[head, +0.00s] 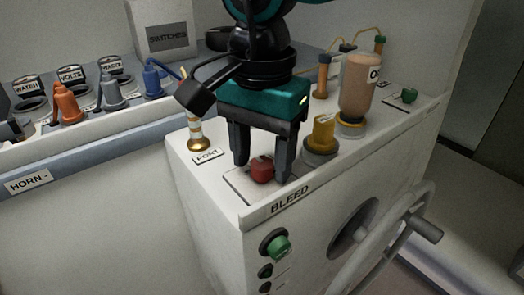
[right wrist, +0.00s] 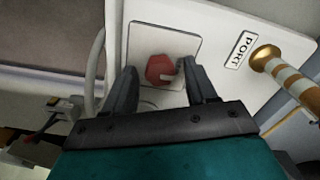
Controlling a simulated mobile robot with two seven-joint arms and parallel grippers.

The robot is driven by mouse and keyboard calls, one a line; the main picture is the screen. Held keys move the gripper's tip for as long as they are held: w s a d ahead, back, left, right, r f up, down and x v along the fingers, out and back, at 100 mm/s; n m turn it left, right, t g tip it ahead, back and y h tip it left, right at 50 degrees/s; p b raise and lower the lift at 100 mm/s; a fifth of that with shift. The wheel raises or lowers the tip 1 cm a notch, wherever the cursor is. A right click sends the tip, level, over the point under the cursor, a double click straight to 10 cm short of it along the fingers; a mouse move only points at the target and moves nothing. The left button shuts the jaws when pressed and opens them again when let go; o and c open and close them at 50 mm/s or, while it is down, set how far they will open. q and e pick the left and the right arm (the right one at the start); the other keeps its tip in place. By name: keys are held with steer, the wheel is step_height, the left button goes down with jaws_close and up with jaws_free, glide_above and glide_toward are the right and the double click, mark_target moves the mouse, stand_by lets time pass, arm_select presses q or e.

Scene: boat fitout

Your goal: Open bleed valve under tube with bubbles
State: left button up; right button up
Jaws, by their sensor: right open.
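A red valve knob (head: 261,168) sits on a square plate on the white console top, behind the BLEED label (head: 290,199). My right gripper (head: 261,173) points down over it, open, with one finger on each side of the knob. The right wrist view also shows the red knob (right wrist: 160,70) between the spread fingertips; contact cannot be told. A gold tube with pale bands (head: 195,132) stands by the PORT label (head: 207,156), beside this knob. A plain orange tube (head: 322,78) stands farther back. A green knob (head: 409,95) sits at the far right end. My left gripper is not in view.
A yellow knob (head: 321,135) and an amber bottle (head: 357,85) stand close to the right of my gripper. A grey handwheel (head: 385,240) and a green button (head: 277,244) are on the front face. Colored switch plugs (head: 68,106) line the left panel.

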steer(key=c, duration=1.1)
steer(key=shift+o, duration=0.2)
